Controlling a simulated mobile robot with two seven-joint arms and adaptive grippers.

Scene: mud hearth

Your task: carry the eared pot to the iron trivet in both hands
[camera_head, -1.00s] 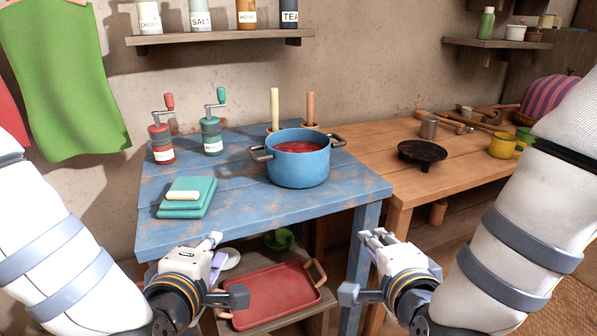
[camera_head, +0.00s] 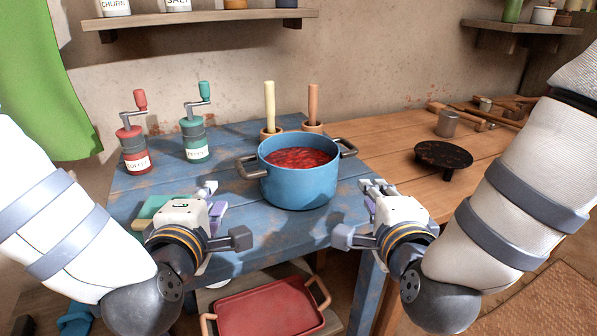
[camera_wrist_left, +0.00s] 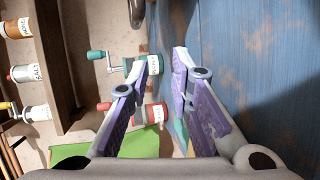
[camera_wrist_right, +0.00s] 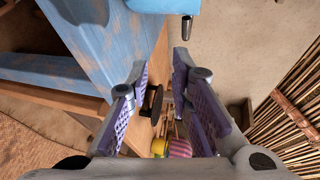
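The eared pot (camera_head: 298,186) is blue with two dark side handles and red contents. It stands upright on the blue table (camera_head: 230,240). The black iron trivet (camera_head: 443,157) stands empty on the wooden table to the right; it also shows in the right wrist view (camera_wrist_right: 153,103). My left gripper (camera_head: 226,210) is open and empty, in front and to the left of the pot. In the left wrist view its fingers (camera_wrist_left: 162,68) are spread. My right gripper (camera_head: 356,210) is near the pot's right front, apart from it. In the right wrist view its fingers (camera_wrist_right: 160,68) are spread with nothing between.
Red and green grinders (camera_head: 133,150) stand on the blue table's left back. Two candle-like sticks (camera_head: 269,105) stand behind the pot. A red tray (camera_head: 270,308) lies on the lower shelf. The wood between pot and trivet looks clear.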

